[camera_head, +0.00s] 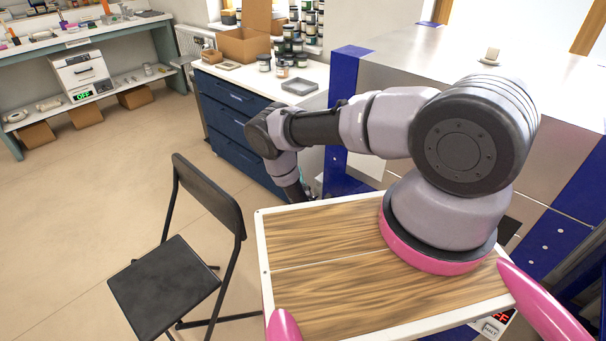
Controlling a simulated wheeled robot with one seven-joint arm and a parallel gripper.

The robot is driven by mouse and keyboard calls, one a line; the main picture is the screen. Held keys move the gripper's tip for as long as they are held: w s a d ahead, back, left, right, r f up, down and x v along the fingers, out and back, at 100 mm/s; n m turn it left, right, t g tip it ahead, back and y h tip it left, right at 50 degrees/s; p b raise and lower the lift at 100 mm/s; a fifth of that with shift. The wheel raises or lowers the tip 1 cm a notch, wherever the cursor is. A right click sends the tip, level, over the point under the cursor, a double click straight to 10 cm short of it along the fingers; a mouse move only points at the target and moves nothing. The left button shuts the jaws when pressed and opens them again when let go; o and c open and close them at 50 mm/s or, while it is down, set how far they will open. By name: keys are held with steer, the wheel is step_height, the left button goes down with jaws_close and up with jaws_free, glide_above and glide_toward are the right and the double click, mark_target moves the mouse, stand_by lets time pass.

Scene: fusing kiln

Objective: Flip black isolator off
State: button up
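I cannot make out the black isolator in this view; it may be hidden behind my arm or my wooden top. My arm reaches left and bends down in front of the large blue and steel kiln (345,85). My gripper (301,194) points down just beyond the far edge of my wooden top, near the kiln's left corner and the blue drawers. Its fingers are mostly hidden, so I cannot tell whether it is open or shut.
A black folding chair (165,287) stands on the floor at left. Blue drawers (233,115) hold boxes and jars beside the kiln. A small white kiln (82,72) with a green OFF display sits on the far bench. A control panel (492,326) with red lettering shows at lower right.

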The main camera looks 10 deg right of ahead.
steer(key=shift+s+a, duration=0.3)
steer(key=shift+s, duration=0.25)
steer(key=shift+s+a, duration=0.25)
steer(key=shift+s, duration=0.25)
steer(key=shift+s+a+f, duration=0.1)
steer(key=shift+s+f, duration=0.1)
steer(key=shift+s, duration=0.05)
steer(key=shift+c, duration=1)
steer(key=s+a+f, duration=0.2)
steer(key=s+f, duration=0.3)
steer(key=s, duration=0.1)
steer(key=shift+s, duration=0.35)
